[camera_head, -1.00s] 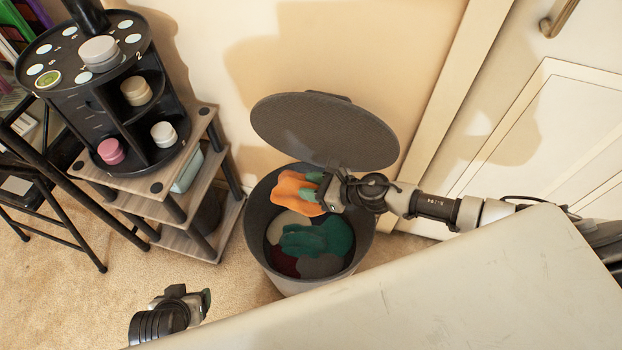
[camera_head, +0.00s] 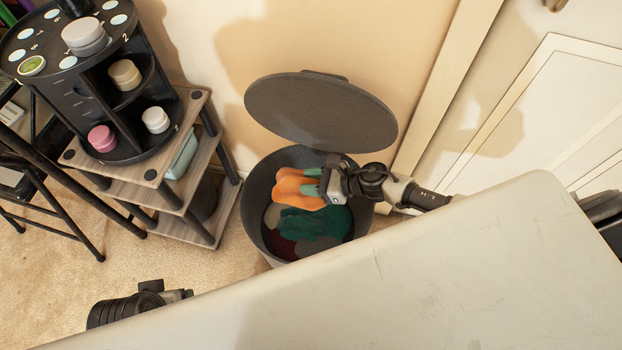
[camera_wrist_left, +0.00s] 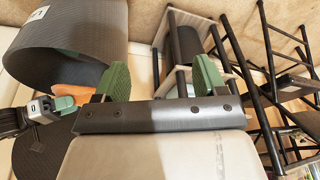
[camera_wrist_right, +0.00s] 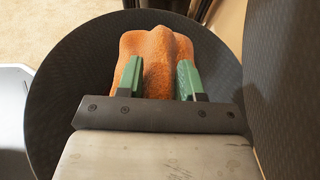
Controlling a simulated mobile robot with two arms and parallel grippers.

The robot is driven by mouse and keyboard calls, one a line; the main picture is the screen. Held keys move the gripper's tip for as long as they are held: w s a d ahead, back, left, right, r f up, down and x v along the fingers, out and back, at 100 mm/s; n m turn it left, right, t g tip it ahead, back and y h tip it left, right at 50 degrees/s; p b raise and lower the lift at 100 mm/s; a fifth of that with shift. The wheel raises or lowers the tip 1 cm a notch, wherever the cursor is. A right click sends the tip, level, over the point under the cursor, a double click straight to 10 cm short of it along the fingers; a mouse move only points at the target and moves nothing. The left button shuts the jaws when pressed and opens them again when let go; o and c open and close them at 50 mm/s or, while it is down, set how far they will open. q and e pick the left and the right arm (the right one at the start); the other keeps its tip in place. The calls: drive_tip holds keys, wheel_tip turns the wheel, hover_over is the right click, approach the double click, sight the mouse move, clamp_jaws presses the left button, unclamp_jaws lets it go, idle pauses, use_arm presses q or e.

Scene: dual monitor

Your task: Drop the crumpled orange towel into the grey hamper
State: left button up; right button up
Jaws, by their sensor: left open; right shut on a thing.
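The crumpled orange towel (camera_head: 293,186) is pinched between the green fingers of my right gripper (camera_head: 312,184) over the mouth of the grey hamper (camera_head: 254,196). In the right wrist view the towel (camera_wrist_right: 155,60) bulges between and beyond the fingers, inside the hamper's round rim (camera_wrist_right: 55,95). The hamper's lid (camera_head: 320,110) stands open against the wall. Dark green, dark red and grey cloths (camera_head: 312,226) lie inside the hamper below the towel. My left gripper (camera_head: 188,294) is low at the left, away from the hamper; its fingers (camera_wrist_left: 155,80) are apart and empty.
A shelf stand (camera_head: 150,180) with a black round organizer (camera_head: 120,75) holding jars stands left of the hamper. A black metal frame (camera_head: 60,190) is further left. A white surface (camera_head: 400,280) fills the lower right, close to the hamper. Carpet (camera_head: 90,270) is clear at lower left.

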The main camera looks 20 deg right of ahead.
drive_tip(key=shift+f+b, duration=0.3)
drive_tip(key=shift+f, duration=0.25)
drive_tip(key=shift+f+b, duration=0.45)
drive_tip(key=shift+f, duration=0.05)
drive_tip(key=shift+f+b, duration=0.35)
drive_tip(key=shift+f, duration=0.1)
use_arm(q)
drive_tip(key=shift+s+a+r, duration=0.1)
drive_tip(key=shift+s+r, duration=0.3)
use_arm(e)
drive_tip(key=o, duration=1)
drive_tip(key=shift+o, duration=0.2)
drive_tip(key=shift+d, duration=0.1)
use_arm(q)
drive_tip(key=shift+r+p, duration=0.4)
drive_tip(key=shift+p, duration=0.1)
use_arm(e)
drive_tip(key=v, duration=1)
drive_tip(key=shift+s+d+r, duration=0.15)
drive_tip(key=shift+s+d, duration=0.05)
drive_tip(key=shift+d, duration=0.05)
